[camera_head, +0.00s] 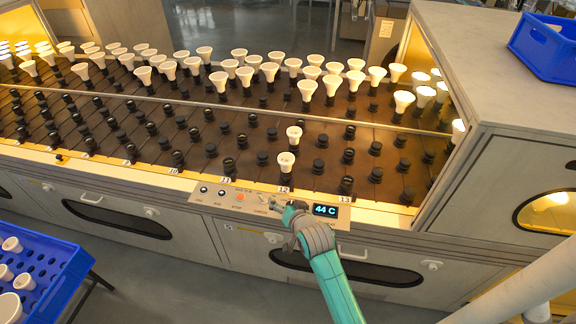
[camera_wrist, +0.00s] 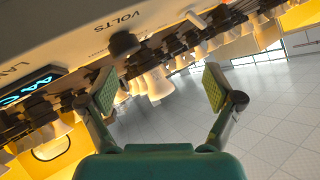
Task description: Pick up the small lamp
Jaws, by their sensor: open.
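Two white lamps stand apart from the rest in the front sockets of the rack: one lamp (camera_head: 286,160) close to the control panel and a slightly smaller-looking lamp (camera_head: 294,133) just behind it. I cannot tell which lamp is the small one meant. My gripper (camera_head: 287,207) is over the control panel, in front of both lamps, and touches neither. In the wrist view my gripper (camera_wrist: 160,90) has its two green-padded fingers wide apart with nothing held. White lamps (camera_wrist: 155,82) show beyond the fingers, partly overlapping one another.
The control panel (camera_head: 240,197) has buttons and a display (camera_head: 325,210) reading 44 C. Many larger white lamps fill the back rows (camera_head: 270,70). A blue crate (camera_head: 50,265) with lamps stands at lower left. Another blue crate (camera_head: 545,45) sits on the right cabinet. Black sockets surround the front lamps.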

